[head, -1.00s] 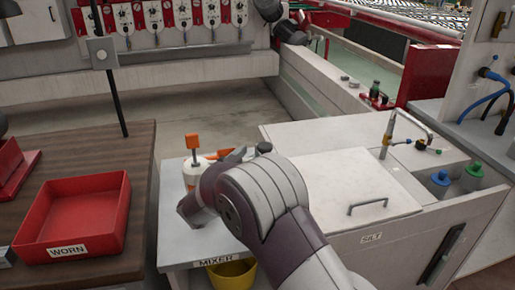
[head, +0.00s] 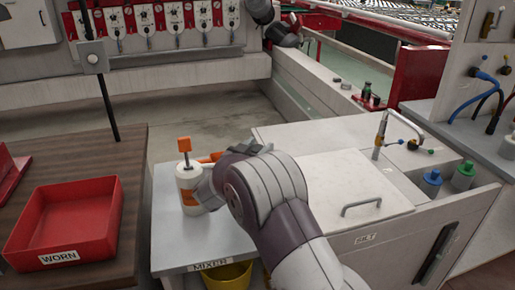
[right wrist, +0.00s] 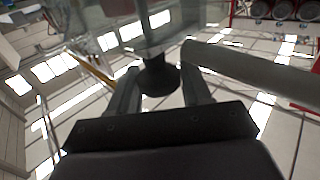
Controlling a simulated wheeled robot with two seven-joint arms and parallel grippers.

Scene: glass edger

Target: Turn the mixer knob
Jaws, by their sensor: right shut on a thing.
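The mixer table (head: 175,258) is a pale grey surface with a MIXER label on its front edge. A white canister (head: 188,205) with an orange cap and an orange mark stands on it. My right arm reaches over the table, with its wrist beside the canister. The jaws are hidden behind the wrist in the head view. In the right wrist view, my right gripper (right wrist: 159,88) has its two fingers on either side of a dark round knob-like part (right wrist: 160,80), shut on it. The knob's marks and angle cannot be made out. My left gripper is not in view.
A red WORN tray (head: 68,258) lies on the brown bench at left. A yellow bucket (head: 228,276) is under the mixer table. A SILT box with a handled lid (head: 345,185) and a tap (head: 381,135) stand at right. A orange object lies behind my wrist.

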